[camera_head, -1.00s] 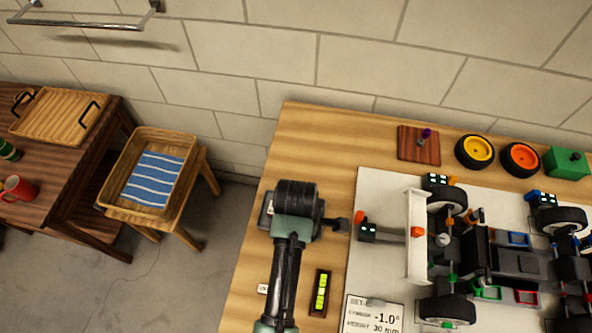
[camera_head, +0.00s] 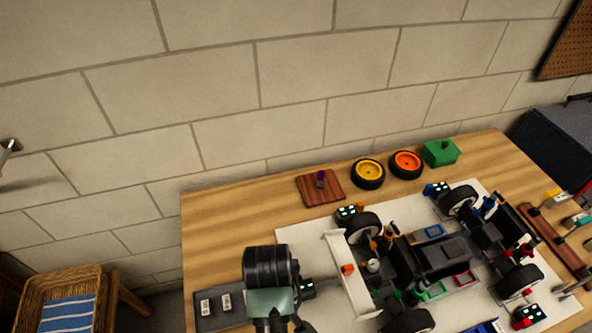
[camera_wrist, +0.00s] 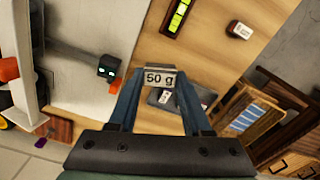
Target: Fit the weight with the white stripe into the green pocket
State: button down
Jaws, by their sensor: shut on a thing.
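My gripper (camera_wrist: 160,84) is shut on a small grey weight (camera_wrist: 160,77) marked "50 g" in the wrist view. A white stripe on it cannot be made out. In the head view my wrist covers the fingers and the weight. They are above the bench, over the dark weight tray (camera_wrist: 158,99) in the wrist view. The green pocket (camera_head: 434,291) is an open-topped box on the car's near side, right of my arm in the head view. It appears unfilled, though small. My gripper is well apart from it.
A red pocket (camera_head: 463,278) and a blue pocket (camera_head: 430,232) are on the same chassis (camera_head: 440,252). The white rear wing (camera_head: 348,275) stands upright between my arm and the pockets. The tray (camera_head: 215,318) holds labelled pieces. Wheels and a green box (camera_head: 441,152) line the back.

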jog(key=d+m, duration=0.1)
jog(key=m, duration=0.1)
jog(key=d+m, duration=0.1)
jog(key=m, duration=0.1)
jog(key=d+r+m, duration=0.1)
jog(key=m, duration=0.2)
jog(key=shift+w+d, duration=0.3)
jog(key=shift+d, duration=0.1)
jog(key=shift+r, duration=0.15)
